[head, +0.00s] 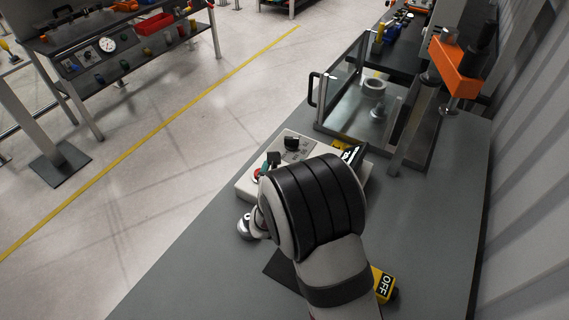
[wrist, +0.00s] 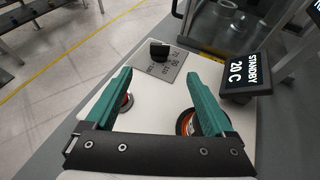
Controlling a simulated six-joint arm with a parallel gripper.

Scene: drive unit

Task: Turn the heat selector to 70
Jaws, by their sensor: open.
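The heat selector (wrist: 159,50) is a black knob on a grey plate with printed markings, near the far edge of a pale control box (wrist: 150,115). In the head view the knob (head: 292,142) stands just beyond my arm. A black display (wrist: 246,72) at the box's right reads "STANDBY 20 C". My gripper (wrist: 158,77) is open and empty. Its two teal fingers are spread over the box, apart from the knob, which shows beyond and between the tips. In the head view my arm hides most of the gripper.
A red button (wrist: 127,101) lies by the left finger. An orange-ringed round control (wrist: 188,123) is partly hidden by the right finger. A clear-walled enclosure (head: 345,92) stands behind the box. A yellow "OFF" block (head: 384,285) is beside my arm.

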